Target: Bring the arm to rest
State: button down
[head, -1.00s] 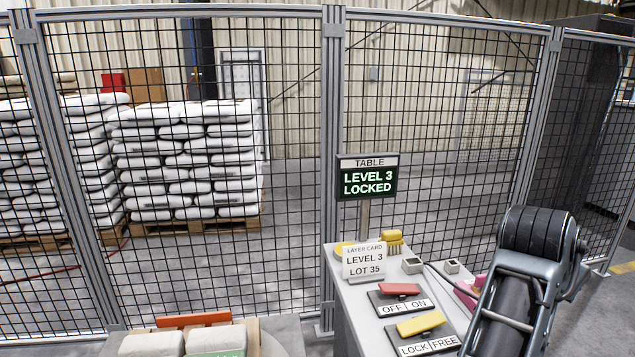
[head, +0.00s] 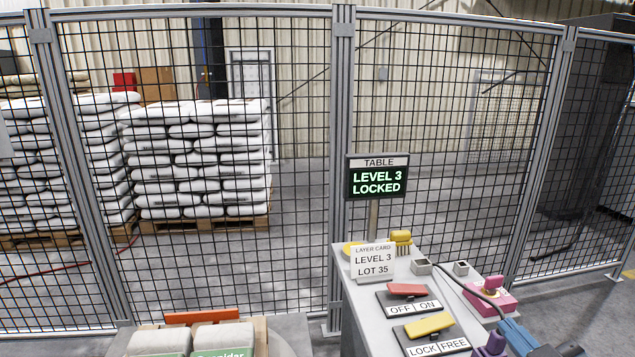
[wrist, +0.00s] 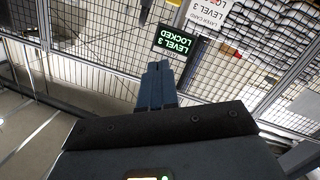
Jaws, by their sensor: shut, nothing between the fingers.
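My gripper (wrist: 158,68) shows in the wrist view with its two fingers together and nothing between them. It points up into the picture, toward the table display (wrist: 176,42), which appears upside down, and the mesh fence. No sack is in it. I cannot tell the exact gap between the fingers and the fence.
The control desk (head: 352,318) carries a layer card (head: 372,262), a red OFF/ON lever (head: 407,290), a yellow LOCK/FREE lever (head: 428,325) and a pink block (head: 490,297). The display (head: 377,180) reads LEVEL 3 LOCKED. Sacks (head: 222,338) lie at bottom left. Mesh fence (head: 342,120) stands behind.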

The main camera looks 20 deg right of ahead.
jog(key=s+a+f+y, duration=0.1)
jog(key=s+a+f, duration=0.1)
jog(key=s+a, duration=0.1)
jog(key=s+a+f+n+y, duration=0.1)
jog(key=s+a+f+y, duration=0.1)
jog(key=s+a, duration=0.2)
jog(key=s+a+f+y, duration=0.1)
jog(key=s+a+y, duration=0.1)
jog(key=s+a, duration=0.2)
jog(key=shift+f+n, duration=0.3)
jog(key=shift+f, duration=0.1)
jog(key=s+a+r+m+y, duration=0.1)
jog(key=s+a+m, duration=0.1)
jog(key=s+a, duration=0.7)
jog(key=shift+s+r+m+g+y, duration=0.3)
jog(key=shift+s+r+y, duration=0.1)
jog(key=shift+s, duration=0.6)
